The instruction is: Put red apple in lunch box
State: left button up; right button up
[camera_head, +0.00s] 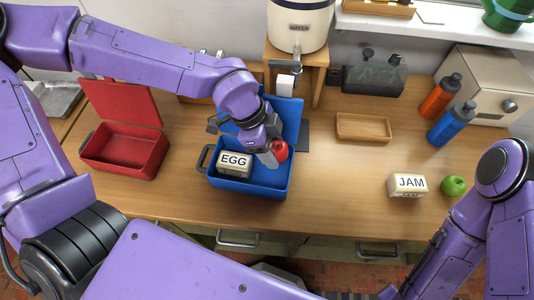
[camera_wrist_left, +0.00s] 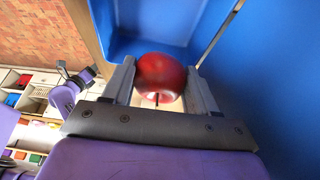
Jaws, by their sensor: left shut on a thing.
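The red apple (camera_head: 279,151) is between the fingers of my left gripper (camera_head: 271,156), which is shut on it. The apple also shows in the left wrist view (camera_wrist_left: 160,80), between the two grey fingers. The gripper and apple are over the right part of the open blue lunch box (camera_head: 243,187). I cannot tell whether the apple touches the box. A package labelled EGG (camera_head: 234,164) lies in the left part of the blue box. My right arm is at the right edge of the head view, but its gripper is out of sight.
An open red box (camera_head: 125,150) stands at the left. A JAM package (camera_head: 408,187) and a green apple (camera_head: 454,186) lie at the right. A wooden tray (camera_head: 363,128), an orange bottle (camera_head: 440,96) and a blue bottle (camera_head: 452,124) stand behind. The table's middle right is clear.

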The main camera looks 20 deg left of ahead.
pick_arm(q)
jog(key=s+f, duration=0.1)
jog(key=f, duration=0.1)
jog(key=s+f, duration=0.1)
jog(key=f, duration=0.1)
jog(key=shift+s+d+p, duration=0.15)
jog(key=shift+s+p, duration=0.15)
jog(key=shift+s, duration=0.05)
jog(key=f, duration=0.1)
jog(key=w+f, duration=0.1)
jog(key=f, duration=0.1)
jog(key=shift+w+f, duration=0.25)
jog(key=shift+w, duration=0.15)
jog(key=o, duration=1.1)
jog(key=shift+s+r, duration=0.15)
jog(key=shift+s, duration=0.2)
pick_arm(e)
jog(key=shift+s+r, duration=0.7)
jog(key=shift+s, duration=0.25)
pick_arm(q)
jog(key=shift+w, duration=0.15)
jog(key=shift+w+r, duration=0.1)
jog(key=shift+r, duration=0.2)
jog(key=v, duration=1.1)
jog(key=shift+s+r, duration=0.15)
jog(key=shift+s, duration=0.1)
pick_arm(e)
jog(key=shift+f, duration=0.15)
pick_arm(q)
jog(key=shift+a, duration=0.25)
